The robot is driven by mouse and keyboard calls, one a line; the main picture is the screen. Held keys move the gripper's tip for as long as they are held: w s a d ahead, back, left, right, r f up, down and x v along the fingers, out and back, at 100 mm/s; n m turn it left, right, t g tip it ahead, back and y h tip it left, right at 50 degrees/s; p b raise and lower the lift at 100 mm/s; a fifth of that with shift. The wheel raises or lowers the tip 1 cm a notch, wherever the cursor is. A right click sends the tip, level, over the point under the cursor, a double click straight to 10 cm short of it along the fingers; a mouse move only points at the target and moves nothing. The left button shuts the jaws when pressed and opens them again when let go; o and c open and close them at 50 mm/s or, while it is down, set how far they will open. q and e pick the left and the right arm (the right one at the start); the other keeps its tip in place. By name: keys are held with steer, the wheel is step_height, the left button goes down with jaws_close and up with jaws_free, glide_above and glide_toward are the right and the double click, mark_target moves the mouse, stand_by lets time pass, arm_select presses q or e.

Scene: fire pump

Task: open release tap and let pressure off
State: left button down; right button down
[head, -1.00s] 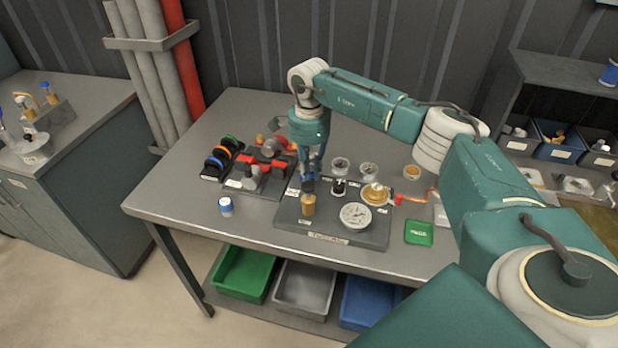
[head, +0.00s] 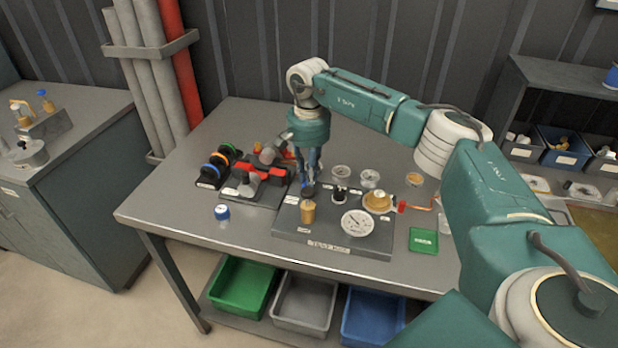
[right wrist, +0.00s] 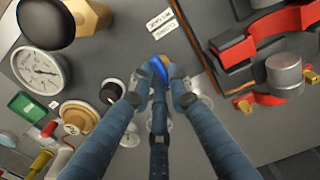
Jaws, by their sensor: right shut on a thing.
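The grey pump board (head: 290,231) lies on the workbench. It carries a brass post with a dark knob (head: 308,211), a black knob (head: 340,196), a white pressure gauge (head: 357,223) and a brass dome (head: 377,201). My right gripper (head: 308,176) points down at the board's back left, behind the brass post. In the right wrist view its fingers (right wrist: 160,85) are shut on a small blue lever with a brass-coloured end, apparently the release tap (right wrist: 158,68). The fingers hide part of the lever. My left gripper is not in view.
A rack with red clamps (head: 262,172) stands close on the left, with coloured rings (head: 215,168) beyond.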

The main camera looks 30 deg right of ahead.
steer(key=shift+w+r+n, duration=0.1)
steer(key=shift+n, duration=0.5)
steer(key=c, duration=1.6)
jaws_free()
steer(key=shift+c, duration=0.2)
step_height(320, 180, up, 12)
